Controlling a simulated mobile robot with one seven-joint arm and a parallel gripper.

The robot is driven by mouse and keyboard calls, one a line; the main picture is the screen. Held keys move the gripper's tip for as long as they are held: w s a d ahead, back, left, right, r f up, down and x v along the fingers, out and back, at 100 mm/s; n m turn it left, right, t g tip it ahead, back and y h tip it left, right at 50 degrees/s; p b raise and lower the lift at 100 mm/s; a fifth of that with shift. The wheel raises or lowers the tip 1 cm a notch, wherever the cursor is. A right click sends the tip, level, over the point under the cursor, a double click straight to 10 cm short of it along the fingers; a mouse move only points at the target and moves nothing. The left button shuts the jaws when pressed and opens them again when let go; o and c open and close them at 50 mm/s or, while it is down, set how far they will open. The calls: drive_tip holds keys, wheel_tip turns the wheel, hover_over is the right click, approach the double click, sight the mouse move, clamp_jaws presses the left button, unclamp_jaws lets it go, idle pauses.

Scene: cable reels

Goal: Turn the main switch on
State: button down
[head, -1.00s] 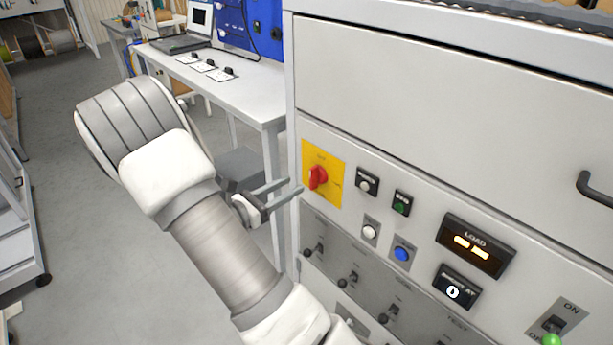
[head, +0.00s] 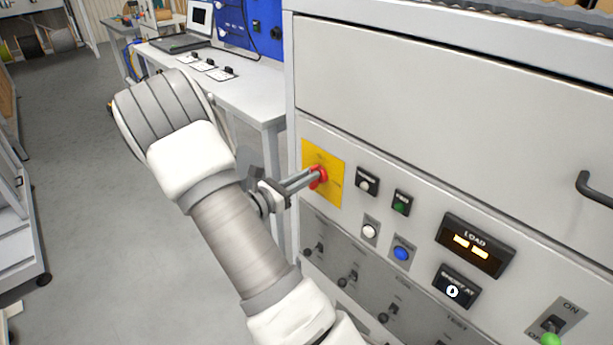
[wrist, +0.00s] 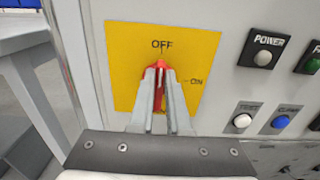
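The main switch is a red rotary handle (head: 321,178) on a yellow plate (head: 335,196) at the cabinet's left edge. In the wrist view the red handle (wrist: 159,86) stands upright, its tip at the word OFF; ON is printed to the right on the yellow plate (wrist: 124,60). My gripper (head: 311,179) is at the handle. In the wrist view my gripper (wrist: 160,76) has one finger on each side of the handle, closed in on it. The fingers hide part of the handle.
Right of the switch are a white POWER button (wrist: 262,58), a green button (head: 400,207), a white button (head: 369,231) and a blue button (head: 401,253). A LOAD display (head: 474,246) is further right. Toggle switches (head: 349,278) sit below. A workbench (head: 225,90) stands behind on the left.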

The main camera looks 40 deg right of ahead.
drive_tip(key=shift+f+m+b, duration=0.1)
drive_tip(key=shift+m+b, duration=0.2)
drive_tip(key=shift+b, duration=0.15)
drive_tip(key=m+b, duration=0.3)
drive_tip(key=s+m+b, duration=0.1)
drive_tip(key=m+b, duration=0.2)
drive_tip(key=b, duration=0.1)
drive_tip(key=f+m+b, duration=0.1)
drive_tip(key=m+b, duration=0.2)
drive_tip(key=shift+s, duration=0.15)
drive_tip(key=m+b, duration=0.2)
drive_tip(key=b, duration=0.2)
drive_tip(key=m+b, duration=0.3)
drive_tip(key=shift+s+f+m+b, duration=0.2)
drive_tip(key=shift+f+m+b, duration=0.1)
drive_tip(key=shift+f+b, duration=0.1)
drive_tip(key=m+b, duration=0.2)
drive_tip(key=b, duration=0.1)
drive_tip(key=shift+r+m+b, duration=0.1)
drive_tip(key=shift+m+b, duration=0.3)
drive_tip(key=shift+b, duration=0.1)
drive_tip(key=c, duration=0.9)
unclamp_jaws()
